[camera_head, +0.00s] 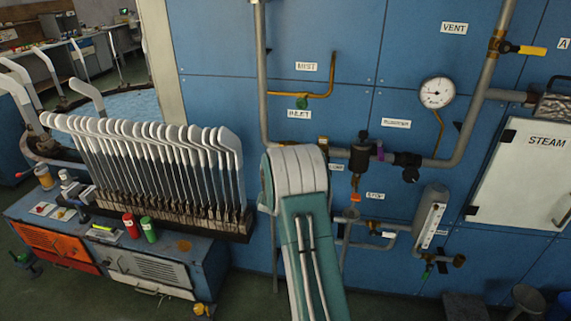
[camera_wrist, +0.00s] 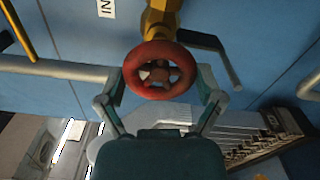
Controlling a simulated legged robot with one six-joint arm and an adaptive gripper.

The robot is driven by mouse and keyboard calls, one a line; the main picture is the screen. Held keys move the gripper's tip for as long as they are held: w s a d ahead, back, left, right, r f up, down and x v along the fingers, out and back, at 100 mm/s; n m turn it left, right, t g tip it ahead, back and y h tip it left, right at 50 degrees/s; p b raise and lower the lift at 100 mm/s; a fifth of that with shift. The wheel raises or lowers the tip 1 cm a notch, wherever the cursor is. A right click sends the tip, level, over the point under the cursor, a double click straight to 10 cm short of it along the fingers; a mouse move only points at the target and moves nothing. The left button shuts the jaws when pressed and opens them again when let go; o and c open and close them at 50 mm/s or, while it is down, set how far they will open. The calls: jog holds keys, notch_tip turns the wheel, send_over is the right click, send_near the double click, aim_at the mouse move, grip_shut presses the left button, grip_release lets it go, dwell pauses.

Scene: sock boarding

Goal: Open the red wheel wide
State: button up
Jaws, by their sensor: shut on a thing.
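The red wheel (camera_wrist: 157,92) is in the middle of the wrist view, a round handwheel on a yellow valve body (camera_wrist: 160,20). My gripper (camera_wrist: 164,84) is shut on the wheel, with one finger at its left side and one at its right. The fingertips are partly hidden by the rim. In the head view my green and white arm reaches toward the blue wall panel and hides both the gripper and the red wheel.
A grey pipe (camera_wrist: 60,68) runs left of the wheel, and a dark lever (camera_wrist: 215,58) is close on its right. On the panel are a round gauge (camera_head: 436,92) and a white steam door (camera_head: 520,175). A rack of sock boards (camera_head: 150,150) stands left of my arm.

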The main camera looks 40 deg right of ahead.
jog(key=shift+s+a+f, duration=0.1)
jog(key=shift+f, duration=0.35)
jog(key=o, duration=0.9)
jog(key=shift+c, duration=0.2)
jog(key=shift+r, duration=0.1)
jog(key=v, duration=1.1)
jog(key=shift+s+a, duration=0.2)
jog(key=shift+a, duration=0.1)
jog(key=shift+r, duration=0.1)
